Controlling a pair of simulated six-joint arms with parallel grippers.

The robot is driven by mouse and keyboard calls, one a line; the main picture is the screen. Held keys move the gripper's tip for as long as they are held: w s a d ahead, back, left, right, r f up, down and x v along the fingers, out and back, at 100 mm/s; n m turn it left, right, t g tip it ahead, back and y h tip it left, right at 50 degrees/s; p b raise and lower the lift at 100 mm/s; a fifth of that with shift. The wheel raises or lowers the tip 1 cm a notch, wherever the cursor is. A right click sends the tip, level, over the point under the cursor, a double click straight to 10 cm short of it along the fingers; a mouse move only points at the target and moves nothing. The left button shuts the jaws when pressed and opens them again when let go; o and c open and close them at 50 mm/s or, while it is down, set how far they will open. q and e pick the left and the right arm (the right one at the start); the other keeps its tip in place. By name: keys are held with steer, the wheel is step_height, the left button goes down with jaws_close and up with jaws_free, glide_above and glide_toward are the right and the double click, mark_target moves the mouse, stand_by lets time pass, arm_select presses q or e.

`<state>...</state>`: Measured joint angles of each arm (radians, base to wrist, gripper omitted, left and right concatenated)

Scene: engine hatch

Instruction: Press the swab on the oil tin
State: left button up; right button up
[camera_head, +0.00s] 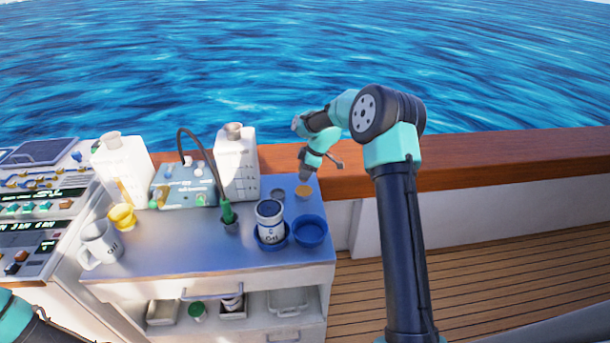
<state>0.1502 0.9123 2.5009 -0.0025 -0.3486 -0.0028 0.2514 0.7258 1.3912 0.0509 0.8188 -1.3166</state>
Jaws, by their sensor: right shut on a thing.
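The oil tin (269,211) is a white can with a dark blue band and "Oil" lettering. It stands upright in a blue dish (284,241) near the right front of the bench top. My right gripper (306,177) is at the back right corner of the bench, behind and to the right of the tin and apart from it. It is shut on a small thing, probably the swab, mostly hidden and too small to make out. A round tan disc (303,192) shows just below it. My left arm shows only at the lower left corner; its gripper is out of view.
An empty blue dish (311,232) stands right of the tin, a grey round piece (278,193) behind it. The front middle is clear.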

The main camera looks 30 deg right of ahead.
steer(key=shift+r, duration=0.95)
steer(key=shift+a+m, duration=0.3)
steer(key=shift+a, duration=0.2)
steer(key=a+r+m+t+h, duration=0.1)
steer(key=a+m, duration=0.4)
steer(key=a, duration=0.5)
steer(key=a+r+m+t+h, duration=0.1)
steer(key=a+m, duration=0.4)
steer(key=a, duration=0.6)
steer(key=shift+w+r+m+h, duration=0.35)
steer(key=shift+r+h, duration=0.45)
steer(key=shift+r, duration=0.6)
steer(key=shift+a, duration=0.1)
